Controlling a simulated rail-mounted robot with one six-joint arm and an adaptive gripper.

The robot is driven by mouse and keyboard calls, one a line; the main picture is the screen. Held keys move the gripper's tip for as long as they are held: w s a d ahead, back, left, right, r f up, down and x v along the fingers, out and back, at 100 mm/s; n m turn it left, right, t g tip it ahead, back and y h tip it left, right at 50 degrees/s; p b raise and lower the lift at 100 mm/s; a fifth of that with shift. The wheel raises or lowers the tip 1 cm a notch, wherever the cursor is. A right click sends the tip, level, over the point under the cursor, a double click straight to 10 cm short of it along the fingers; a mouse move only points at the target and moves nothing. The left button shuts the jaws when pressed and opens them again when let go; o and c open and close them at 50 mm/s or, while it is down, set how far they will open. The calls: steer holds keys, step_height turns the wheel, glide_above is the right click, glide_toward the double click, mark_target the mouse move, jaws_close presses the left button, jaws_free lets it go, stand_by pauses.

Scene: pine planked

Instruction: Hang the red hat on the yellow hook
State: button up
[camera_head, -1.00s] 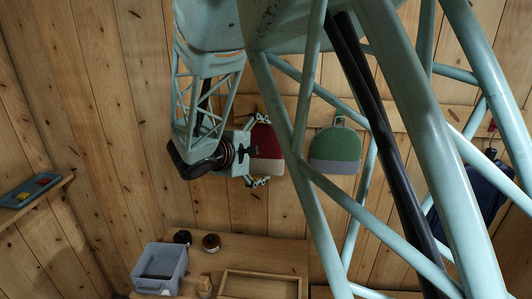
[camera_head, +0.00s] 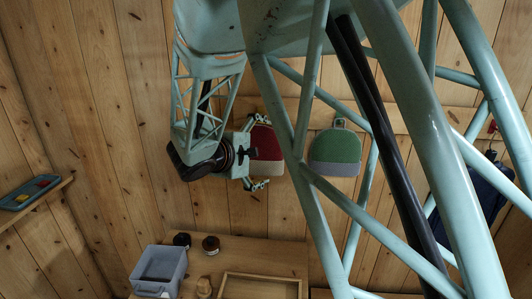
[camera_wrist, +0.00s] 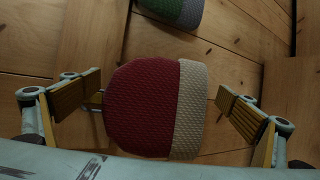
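The red hat (camera_head: 267,142), with a pale brim at its lower edge, is upright against the planked wall, left of the green hat. It fills the middle of the wrist view (camera_wrist: 145,105). My gripper (camera_head: 261,151) is open, with one finger above and one below the hat in the head view. In the wrist view my gripper (camera_wrist: 163,103) has a gap between each finger pad and the hat. A small metal loop (camera_wrist: 96,105) shows at the hat's crown end. I cannot make out the yellow hook; the crown's attachment is partly hidden by my finger.
A green hat (camera_head: 336,147) with a grey brim hangs to the right. A dark blue item (camera_head: 487,190) hangs farther right. Below is a wooden table (camera_head: 240,252) with a grey bin (camera_head: 158,268), dark jars (camera_head: 211,244) and a wooden tray (camera_head: 262,277). A shelf at left holds a blue tray (camera_head: 20,196).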

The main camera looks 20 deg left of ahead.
steer(key=shift+s, duration=0.1)
steer(key=v, duration=1.1)
steer(key=shift+s, duration=0.4)
steer(key=shift+r, duration=0.15)
stand_by(0.4)
